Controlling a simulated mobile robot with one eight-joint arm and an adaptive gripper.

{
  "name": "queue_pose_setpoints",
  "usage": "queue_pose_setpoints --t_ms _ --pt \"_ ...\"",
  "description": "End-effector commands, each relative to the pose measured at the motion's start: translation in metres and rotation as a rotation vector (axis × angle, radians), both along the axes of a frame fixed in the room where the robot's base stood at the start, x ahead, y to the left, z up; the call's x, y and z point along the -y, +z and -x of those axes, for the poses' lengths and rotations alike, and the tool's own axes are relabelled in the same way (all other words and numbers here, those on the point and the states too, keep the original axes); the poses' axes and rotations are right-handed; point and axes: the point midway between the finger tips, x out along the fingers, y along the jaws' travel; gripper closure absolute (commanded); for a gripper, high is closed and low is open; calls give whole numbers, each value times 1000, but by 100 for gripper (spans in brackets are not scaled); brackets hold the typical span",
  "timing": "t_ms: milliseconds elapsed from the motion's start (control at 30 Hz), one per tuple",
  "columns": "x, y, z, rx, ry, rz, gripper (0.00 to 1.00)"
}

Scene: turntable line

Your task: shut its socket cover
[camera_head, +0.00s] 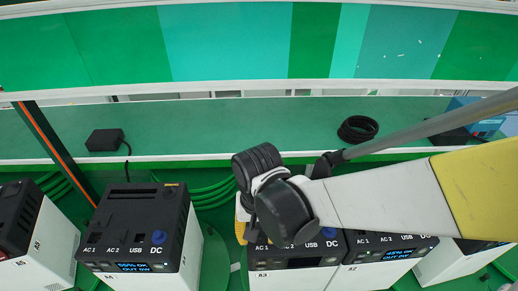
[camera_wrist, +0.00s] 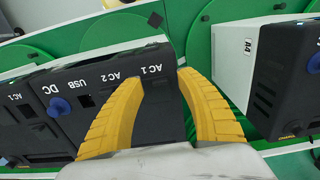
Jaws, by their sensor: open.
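A black-topped power unit (camera_wrist: 65,130) lies under my gripper in the wrist view, with sockets marked AC 1, AC 2, USB and DC. A blue round piece (camera_wrist: 60,106) sits at DC, and a dark square opening (camera_wrist: 86,101) shows at USB. My gripper (camera_wrist: 163,78) is open, its yellow fingers apart over the AC 1 and AC 2 end, with nothing seen between them. Fingers hide part of the AC sockets; I cannot tell how any cover there stands. In the head view my wrist covers much of this unit (camera_head: 290,282).
A similar unit (camera_head: 135,262) stands to the left, with a gap between, and another (camera_head: 385,262) stands close on the right. More units stand at both ends. A black adapter (camera_head: 105,139) and a coiled black cable (camera_head: 357,129) lie on the green shelf behind.

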Motion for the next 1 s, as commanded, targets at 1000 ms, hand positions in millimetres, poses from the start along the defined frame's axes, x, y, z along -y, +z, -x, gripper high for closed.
queue_pose_setpoints --t_ms 1000 --pt "0 111 1 0 1 0 57"
